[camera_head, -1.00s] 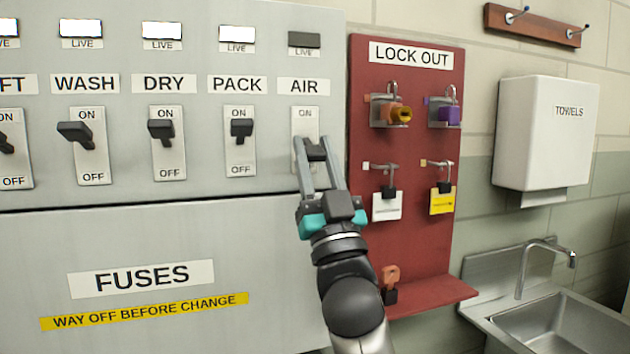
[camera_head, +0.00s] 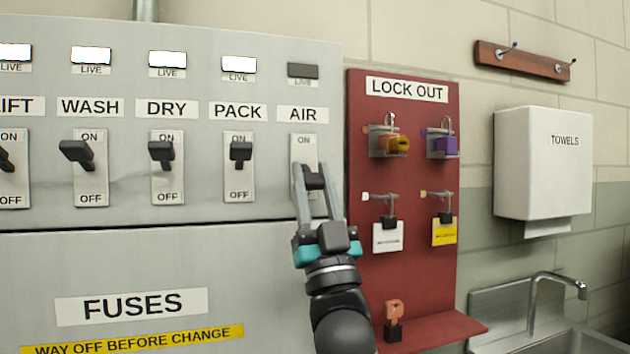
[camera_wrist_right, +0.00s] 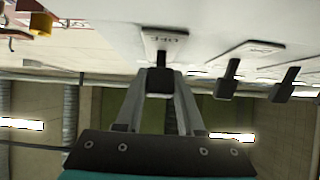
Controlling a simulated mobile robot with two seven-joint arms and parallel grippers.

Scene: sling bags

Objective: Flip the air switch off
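The AIR switch has a black lever (camera_head: 314,179) on a pale plate (camera_head: 304,150) at the right end of the grey panel. Its lever sits lower than the neighbouring levers, toward the OFF end, and the AIR lamp (camera_head: 303,71) is dark. My right gripper (camera_head: 316,180) is open, with one finger on each side of the lever. In the right wrist view the lever (camera_wrist_right: 160,82) stands between the two fingertips; I cannot tell whether they touch it. The AIR plate's OFF label is partly hidden in the head view. My left gripper is not in view.
The PACK (camera_head: 240,151), DRY (camera_head: 161,151) and WASH (camera_head: 76,151) levers are up, with lit lamps. A red LOCK OUT board (camera_head: 405,270) with locks and tags stands close right of my right gripper. A towel box (camera_head: 540,165) and sink tap (camera_head: 555,281) are farther right.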

